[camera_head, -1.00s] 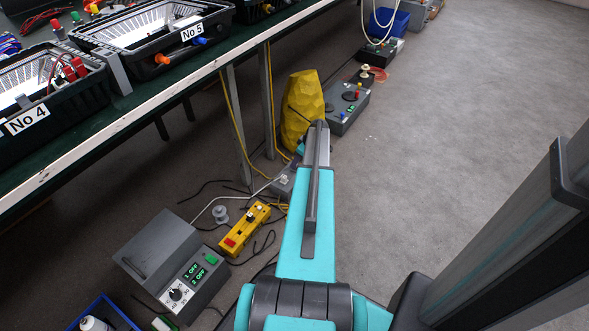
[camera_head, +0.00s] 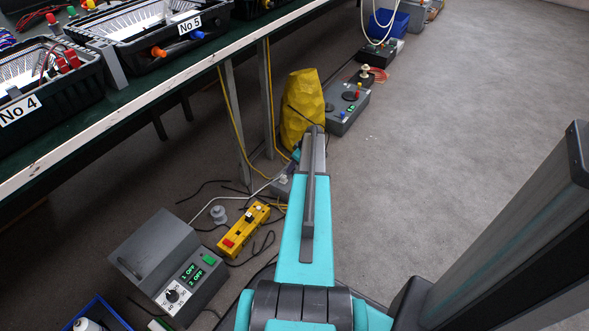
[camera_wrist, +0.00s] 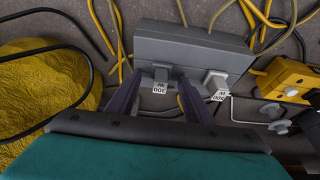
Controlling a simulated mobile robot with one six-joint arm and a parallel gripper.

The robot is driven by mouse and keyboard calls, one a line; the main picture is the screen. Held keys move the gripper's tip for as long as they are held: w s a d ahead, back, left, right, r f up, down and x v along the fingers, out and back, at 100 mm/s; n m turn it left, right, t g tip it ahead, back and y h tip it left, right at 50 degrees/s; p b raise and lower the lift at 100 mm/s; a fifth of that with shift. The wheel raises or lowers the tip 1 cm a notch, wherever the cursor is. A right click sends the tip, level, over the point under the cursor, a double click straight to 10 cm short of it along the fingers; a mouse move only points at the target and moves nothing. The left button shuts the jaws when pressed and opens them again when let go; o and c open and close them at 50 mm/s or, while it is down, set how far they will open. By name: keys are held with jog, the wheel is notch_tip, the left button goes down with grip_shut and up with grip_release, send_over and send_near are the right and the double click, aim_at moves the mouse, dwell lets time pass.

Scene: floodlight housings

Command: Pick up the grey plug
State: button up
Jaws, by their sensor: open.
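A grey socket box (camera_wrist: 195,45) lies on the floor in the wrist view, with two labelled plugs on its near side. The grey plug (camera_wrist: 160,76) at the left carries a white tag with upside-down print. A paler plug (camera_wrist: 215,79) with a white cable sits to its right. My gripper (camera_wrist: 160,80) is open, its two dark fingers on either side of the left plug; I cannot tell whether they touch it. In the head view my arm hides the gripper and most of the socket box (camera_head: 283,186).
A yellow faceted sack (camera_head: 302,108) stands close to my arm, also at the wrist view's left (camera_wrist: 45,90). A yellow control box (camera_head: 243,230), a grey spool (camera_head: 218,214) and loose cables lie nearby.

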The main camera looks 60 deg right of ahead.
dwell(0.3)
jog(key=c, duration=1.1)
jog(key=shift+r, duration=0.1)
jog(key=shift+r+p, duration=0.4)
jog(key=shift+r, duration=0.25)
jog(key=v, duration=0.1)
jog(key=p, duration=0.1)
jog(key=v, duration=0.1)
jog(key=shift+a+r+p, duration=0.25)
jog(key=shift+r+p, duration=0.05)
jog(key=shift+r, duration=0.1)
jog(key=s+a+p, duration=0.1)
jog(key=s+a, duration=0.1)
jog(key=s, duration=0.2)
jog(key=s+a+p, duration=0.1)
jog(key=s+a, duration=0.1)
jog(key=s, duration=0.3)
jog(key=s+a+r+p, duration=0.1)
jog(key=s+a, duration=0.1)
jog(key=s, duration=0.2)
jog(key=shift+s+a+p, duration=0.1)
jog(key=shift+s+p, duration=0.25)
jog(key=shift+p, duration=0.05)
